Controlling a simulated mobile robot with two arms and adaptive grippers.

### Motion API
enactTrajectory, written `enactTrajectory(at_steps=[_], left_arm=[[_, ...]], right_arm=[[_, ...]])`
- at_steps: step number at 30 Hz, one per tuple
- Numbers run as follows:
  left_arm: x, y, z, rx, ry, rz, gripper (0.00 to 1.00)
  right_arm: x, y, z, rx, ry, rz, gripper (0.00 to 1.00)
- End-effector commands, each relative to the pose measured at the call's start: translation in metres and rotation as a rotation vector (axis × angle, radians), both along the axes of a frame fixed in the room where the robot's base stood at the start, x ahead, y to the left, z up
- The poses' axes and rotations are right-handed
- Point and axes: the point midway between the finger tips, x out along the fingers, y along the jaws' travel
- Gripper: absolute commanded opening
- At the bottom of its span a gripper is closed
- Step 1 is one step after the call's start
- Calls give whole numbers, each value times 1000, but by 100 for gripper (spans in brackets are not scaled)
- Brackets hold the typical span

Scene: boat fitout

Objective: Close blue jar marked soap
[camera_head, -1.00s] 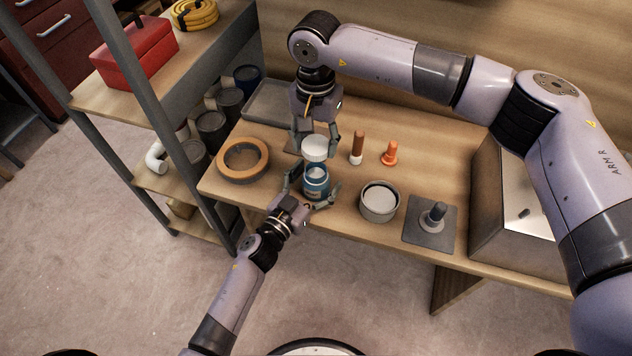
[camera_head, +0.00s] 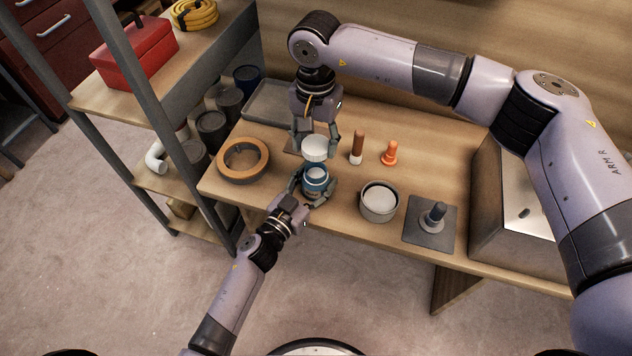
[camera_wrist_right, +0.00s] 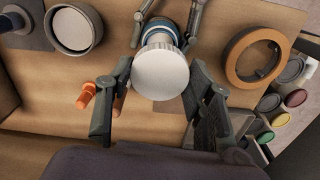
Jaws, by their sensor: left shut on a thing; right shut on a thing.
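The blue jar (camera_head: 316,184) stands upright near the front edge of the workbench, its pale rim uncovered. My left gripper (camera_head: 313,194) is shut around the jar's body from the front. My right gripper (camera_head: 315,142) points down from above and is shut on a white round lid (camera_head: 315,149). The lid is held just above the jar, roughly over its mouth. In the right wrist view the lid (camera_wrist_right: 161,74) sits between the fingers and hides most of the jar (camera_wrist_right: 160,33). No soap marking is readable.
A tape ring (camera_head: 243,158) lies left of the jar. A brown-and-white cylinder (camera_head: 357,148), an orange plug (camera_head: 389,153), a round grey tin (camera_head: 379,202) and a grey plate with a knob (camera_head: 430,223) stand to the right. A grey tray (camera_head: 270,103) lies behind.

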Motion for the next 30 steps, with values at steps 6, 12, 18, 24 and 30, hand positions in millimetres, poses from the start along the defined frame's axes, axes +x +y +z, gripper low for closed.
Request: enactTrajectory(at_steps=[6, 12, 18, 24, 30], left_arm=[[0, 0, 0, 0, 0, 0, 3], [0, 0, 0, 0, 0, 0, 3], [0, 0, 0, 0, 0, 0, 3], [0, 0, 0, 0, 0, 0, 3], [0, 0, 0, -1, 1, 0, 3]], right_arm=[[0, 0, 0, 0, 0, 0, 29], [0, 0, -19, 0, 1, 0, 29], [-1, 0, -47, 0, 1, 0, 29], [0, 0, -50, 1, -2, 0, 29], [0, 0, -50, 1, -2, 0, 29]])
